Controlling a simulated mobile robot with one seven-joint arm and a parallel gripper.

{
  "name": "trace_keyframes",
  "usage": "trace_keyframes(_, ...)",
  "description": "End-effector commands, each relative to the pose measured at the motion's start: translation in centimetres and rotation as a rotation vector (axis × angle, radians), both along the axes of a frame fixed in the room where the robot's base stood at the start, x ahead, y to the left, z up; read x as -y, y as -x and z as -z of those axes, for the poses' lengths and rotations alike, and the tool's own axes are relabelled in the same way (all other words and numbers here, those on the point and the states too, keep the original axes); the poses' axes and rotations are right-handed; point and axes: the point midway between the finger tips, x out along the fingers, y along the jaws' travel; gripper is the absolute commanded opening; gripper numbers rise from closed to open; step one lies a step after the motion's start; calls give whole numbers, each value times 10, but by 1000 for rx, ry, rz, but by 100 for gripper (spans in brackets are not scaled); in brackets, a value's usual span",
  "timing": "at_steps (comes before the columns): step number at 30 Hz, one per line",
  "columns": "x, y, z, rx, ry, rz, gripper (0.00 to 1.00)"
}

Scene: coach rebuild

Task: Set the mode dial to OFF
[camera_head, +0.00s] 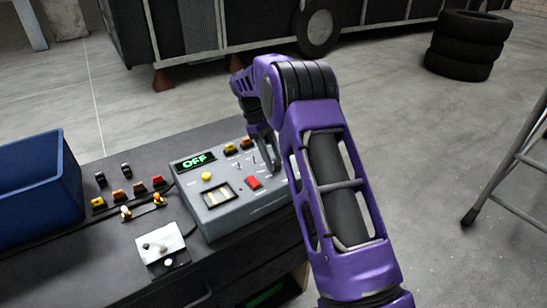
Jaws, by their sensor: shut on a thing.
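The grey control box (218,214) stands on the dark bench. Its small screen (195,161) shows OFF in green letters. My gripper (272,166) points down at the right back part of the box's top face. It is shut on a small part there, which looks to be the mode dial; the jaws and arm hide it, so its pointer cannot be read. A red rocker switch (254,183), a yellow button (206,176) and a gauge window (217,195) sit in front of the gripper.
Yellow-black parts (231,149) sit at the box's back edge. Left of it are several small coloured parts (139,188), a white card-like piece (161,243) and a blue bin (38,190). Tyres (467,46) and a ladder (510,160) stand on the floor at right.

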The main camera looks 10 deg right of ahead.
Motion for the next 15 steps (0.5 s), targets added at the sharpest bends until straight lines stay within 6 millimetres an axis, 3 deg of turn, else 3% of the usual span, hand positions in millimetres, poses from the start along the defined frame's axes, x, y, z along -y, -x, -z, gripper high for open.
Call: trace_keyframes(15,-1,4,1,-3,0,-474,0)
